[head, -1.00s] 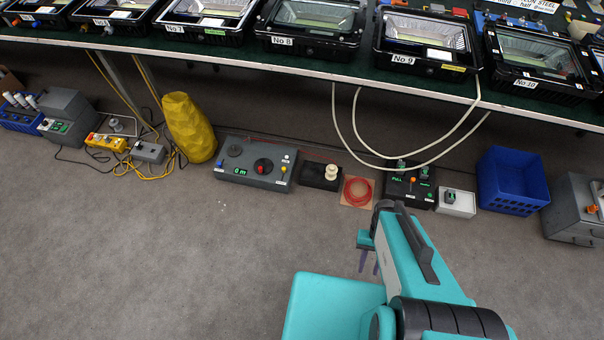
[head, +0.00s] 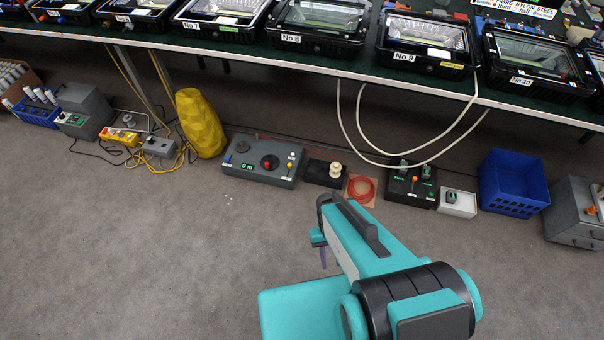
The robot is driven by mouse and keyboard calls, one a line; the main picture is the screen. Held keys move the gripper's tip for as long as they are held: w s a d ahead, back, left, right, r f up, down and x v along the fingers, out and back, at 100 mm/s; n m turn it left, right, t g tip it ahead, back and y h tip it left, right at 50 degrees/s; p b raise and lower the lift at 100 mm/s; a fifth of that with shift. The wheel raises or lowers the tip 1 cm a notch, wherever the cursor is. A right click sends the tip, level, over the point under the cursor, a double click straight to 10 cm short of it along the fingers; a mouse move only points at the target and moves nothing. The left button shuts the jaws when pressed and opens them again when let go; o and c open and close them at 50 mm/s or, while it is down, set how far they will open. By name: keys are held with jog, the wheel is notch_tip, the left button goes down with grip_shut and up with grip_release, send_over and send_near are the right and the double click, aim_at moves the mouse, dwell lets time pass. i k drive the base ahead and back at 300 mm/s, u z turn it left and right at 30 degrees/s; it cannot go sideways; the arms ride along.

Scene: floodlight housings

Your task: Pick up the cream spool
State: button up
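The cream spool (head: 336,170) stands upright on a small black block (head: 318,174) on the floor, under the front edge of the long table. My gripper (head: 324,259) shows only as thin purple fingers below the teal arm, in front of the spool and nearer to me. It is apart from the spool. My arm hides most of the gripper, so I cannot see how wide the fingers stand.
A grey control box (head: 262,162) stands left of the spool. A red coil (head: 361,189) on a tan board and a black box with levers (head: 410,184) lie right. White cables (head: 352,143) hang from the table (head: 300,62). Open carpet (head: 150,240) lies in front.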

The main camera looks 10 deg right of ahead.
aim_at(335, 167)
jog(key=k, duration=0.25)
jog(key=u, duration=1.45)
jog(key=k, duration=0.65)
jog(key=z, duration=0.4)
jog(key=i, duration=1.65)
jog(key=u, duration=0.35)
